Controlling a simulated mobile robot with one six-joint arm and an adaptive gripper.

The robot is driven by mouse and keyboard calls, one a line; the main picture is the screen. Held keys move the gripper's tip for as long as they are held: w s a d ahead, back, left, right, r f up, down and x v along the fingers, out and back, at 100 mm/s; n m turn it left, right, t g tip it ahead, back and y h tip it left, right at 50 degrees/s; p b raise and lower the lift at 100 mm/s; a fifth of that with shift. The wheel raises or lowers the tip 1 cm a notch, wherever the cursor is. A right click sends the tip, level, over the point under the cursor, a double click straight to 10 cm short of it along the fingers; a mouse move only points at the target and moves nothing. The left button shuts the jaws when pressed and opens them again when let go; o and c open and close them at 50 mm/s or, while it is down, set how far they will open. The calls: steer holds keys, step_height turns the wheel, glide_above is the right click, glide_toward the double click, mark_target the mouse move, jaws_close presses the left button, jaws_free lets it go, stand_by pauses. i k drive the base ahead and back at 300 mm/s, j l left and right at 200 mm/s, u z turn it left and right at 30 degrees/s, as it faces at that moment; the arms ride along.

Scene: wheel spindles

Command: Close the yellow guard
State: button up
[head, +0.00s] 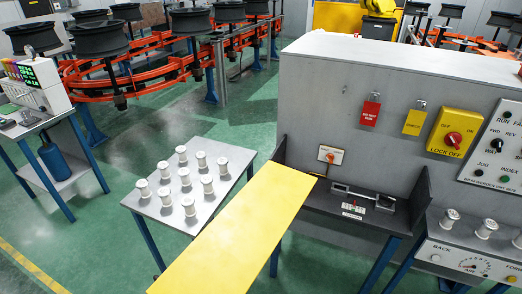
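The yellow guard (236,232) is a long flat yellow panel. It extends from the left end of the dark fixture bench (338,211) toward the front of the view, partly over the small table with the white spindles. The bench stands against the grey machine cabinet (330,105), and its top is uncovered. A metal bar (352,193) with a small red-marked block (355,207) lies on the bench. An orange-knobbed switch plate (330,155) is on the cabinet just above. My gripper is not in view.
A small table (160,215) holds several white spindles (183,176). A red tag (371,110), a yellow lock-off switch (454,132) and a control panel (497,150) are on the cabinet. Green floor is open at left.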

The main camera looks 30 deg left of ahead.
mark_target(229, 253)
steer(key=j, duration=0.5)
steer(key=k+j, duration=0.15)
steer(key=j, duration=0.35)
steer(key=j+z, duration=0.1)
steer(key=j, duration=0.4)
steer(key=k+j, duration=0.15)
steer(key=j, duration=0.85)
steer(key=k+j+z, duration=0.1)
steer(key=j, duration=0.35)
steer(key=k+l, duration=0.4)
steer(key=k, duration=0.15)
